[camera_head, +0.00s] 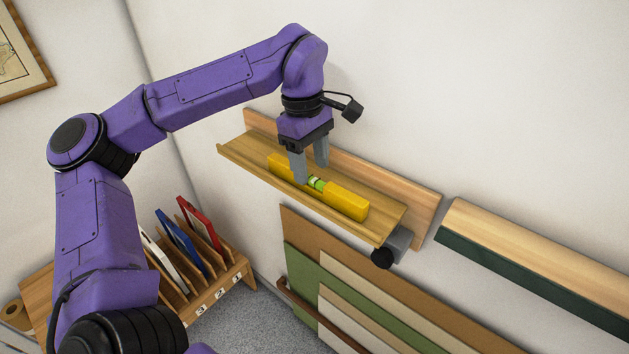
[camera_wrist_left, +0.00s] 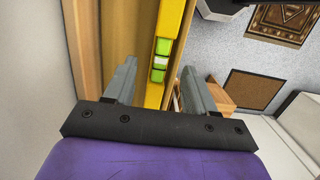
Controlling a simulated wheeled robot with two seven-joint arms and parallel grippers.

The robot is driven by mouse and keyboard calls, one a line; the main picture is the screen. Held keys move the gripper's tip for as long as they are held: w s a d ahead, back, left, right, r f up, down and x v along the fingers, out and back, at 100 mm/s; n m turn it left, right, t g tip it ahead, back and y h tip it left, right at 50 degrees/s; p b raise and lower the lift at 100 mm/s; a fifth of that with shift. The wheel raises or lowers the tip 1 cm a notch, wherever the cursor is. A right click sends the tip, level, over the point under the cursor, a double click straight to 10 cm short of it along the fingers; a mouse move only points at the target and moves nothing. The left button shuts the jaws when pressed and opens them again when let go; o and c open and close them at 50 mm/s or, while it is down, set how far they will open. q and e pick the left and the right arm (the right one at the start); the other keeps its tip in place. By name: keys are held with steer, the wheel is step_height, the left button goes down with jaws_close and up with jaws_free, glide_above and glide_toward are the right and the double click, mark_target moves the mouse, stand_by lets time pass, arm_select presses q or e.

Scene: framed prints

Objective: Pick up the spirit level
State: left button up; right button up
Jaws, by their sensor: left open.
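The spirit level (camera_head: 345,200) is a yellow bar with a green vial at its middle. It lies lengthwise on a wooden wall shelf (camera_head: 240,151). My left gripper (camera_head: 308,174) is open and points down at the level near the vial, with one grey finger on the front side and the other on the wall side. In the left wrist view the level (camera_wrist_left: 172,20) runs between the two open fingers (camera_wrist_left: 158,88), closer to the right one. I cannot tell whether the fingers touch it. My right gripper is not in view.
A grey clamp-like piece with a black knob (camera_head: 383,257) sits at the shelf's right end. Another wooden ledge (camera_head: 540,255) is on the wall at right. Boards (camera_head: 330,265) lean below the shelf. A slotted rack (camera_head: 215,287) holds coloured frames at lower left.

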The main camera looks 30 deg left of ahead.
mark_target(314, 185)
arm_select(q)
steer(key=f, duration=0.2)
steer(key=shift+d+f, duration=0.25)
steer(key=shift+f, duration=0.15)
jaws_close()
steer(key=shift+r, duration=0.1)
